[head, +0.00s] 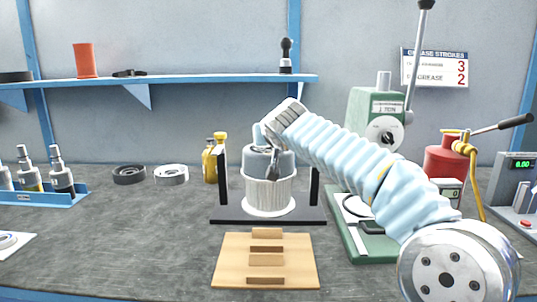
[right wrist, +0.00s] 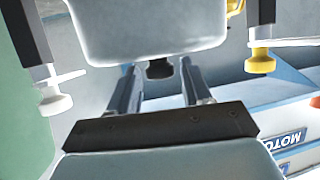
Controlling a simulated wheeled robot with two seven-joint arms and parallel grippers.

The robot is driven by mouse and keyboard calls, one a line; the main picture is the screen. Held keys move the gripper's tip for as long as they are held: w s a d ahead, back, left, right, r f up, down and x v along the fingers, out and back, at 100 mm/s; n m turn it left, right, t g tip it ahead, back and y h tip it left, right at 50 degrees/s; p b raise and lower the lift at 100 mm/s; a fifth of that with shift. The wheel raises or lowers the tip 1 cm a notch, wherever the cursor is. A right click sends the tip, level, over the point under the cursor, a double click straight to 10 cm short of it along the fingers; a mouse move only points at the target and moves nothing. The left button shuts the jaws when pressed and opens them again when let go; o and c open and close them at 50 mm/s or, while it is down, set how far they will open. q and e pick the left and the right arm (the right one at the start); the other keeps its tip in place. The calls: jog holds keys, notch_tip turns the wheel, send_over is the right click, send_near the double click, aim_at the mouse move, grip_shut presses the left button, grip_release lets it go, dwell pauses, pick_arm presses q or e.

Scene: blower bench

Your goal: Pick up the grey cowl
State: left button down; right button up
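The grey cowl (head: 287,161) sits in the top of a white ribbed cylinder (head: 268,194), on the black stand (head: 268,216) in the middle of the bench. My right gripper (head: 273,165) reaches down over it from the right and hides part of its top. In the right wrist view, a large rounded grey body (right wrist: 145,32), which looks like the cowl, fills the top. The two fingers of my right gripper (right wrist: 158,85) stand apart there, with a small dark piece visible between them. Contact with the cowl cannot be made out. My left gripper is not in view.
Black posts rise at both ends of the stand. A stepped wooden block (head: 240,268) lies in front. A green press (head: 375,115) stands right, partly behind my arm. Yellow bottles (head: 209,162) and two rings (head: 171,175) are left. Bare bench lies at front left.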

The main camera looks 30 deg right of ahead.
grip_shut()
